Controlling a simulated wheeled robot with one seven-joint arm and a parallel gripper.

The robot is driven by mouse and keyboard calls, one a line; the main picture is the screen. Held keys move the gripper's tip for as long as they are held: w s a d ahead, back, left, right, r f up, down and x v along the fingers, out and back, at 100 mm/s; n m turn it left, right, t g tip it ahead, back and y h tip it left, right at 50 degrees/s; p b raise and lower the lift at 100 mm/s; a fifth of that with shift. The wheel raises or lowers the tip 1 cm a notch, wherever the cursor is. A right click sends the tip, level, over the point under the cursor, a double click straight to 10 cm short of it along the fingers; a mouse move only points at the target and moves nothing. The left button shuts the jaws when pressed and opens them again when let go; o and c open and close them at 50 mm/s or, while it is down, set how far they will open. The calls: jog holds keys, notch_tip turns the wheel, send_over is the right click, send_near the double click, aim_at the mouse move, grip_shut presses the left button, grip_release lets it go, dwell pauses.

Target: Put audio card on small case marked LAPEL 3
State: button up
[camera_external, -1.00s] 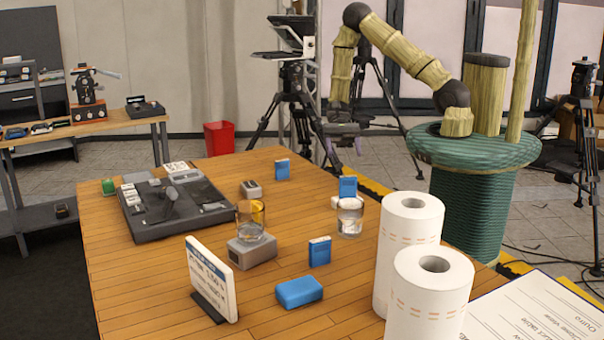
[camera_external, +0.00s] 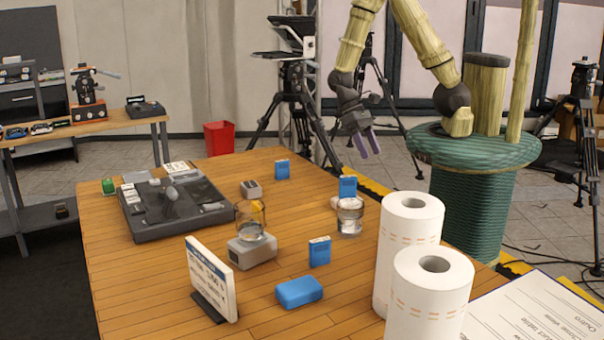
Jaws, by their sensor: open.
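My gripper (camera_external: 367,149) hangs open and empty, fingers downward, beyond the table's far right edge. Three small blue upright items stand on the table: one at the back (camera_external: 282,170), one behind the water glass (camera_external: 348,187), one nearer the middle (camera_external: 320,251). A blue rounded case (camera_external: 299,292) lies flat at the front. A small grey case (camera_external: 251,189) sits farther back, and a larger grey case (camera_external: 252,252) has a glass on top. I cannot read LAPEL 3 on any of them, nor tell which thing is the audio card.
A water glass (camera_external: 350,218) stands close to the blue item behind it. Two paper rolls (camera_external: 410,250) (camera_external: 430,300) stand at the front right. A dark mixer-like device (camera_external: 175,208) fills the left, and a tilted sign (camera_external: 211,280) stands in front. The table's middle has bare wood.

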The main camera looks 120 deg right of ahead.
jog(key=w+a+r+n+t+h, duration=0.3)
jog(key=a+r+n+h, duration=0.3)
jog(key=n, duration=0.6)
jog(key=shift+a+r+t, duration=0.45)
jog(key=shift+r+t, duration=0.15)
jog(key=shift+r, duration=0.3)
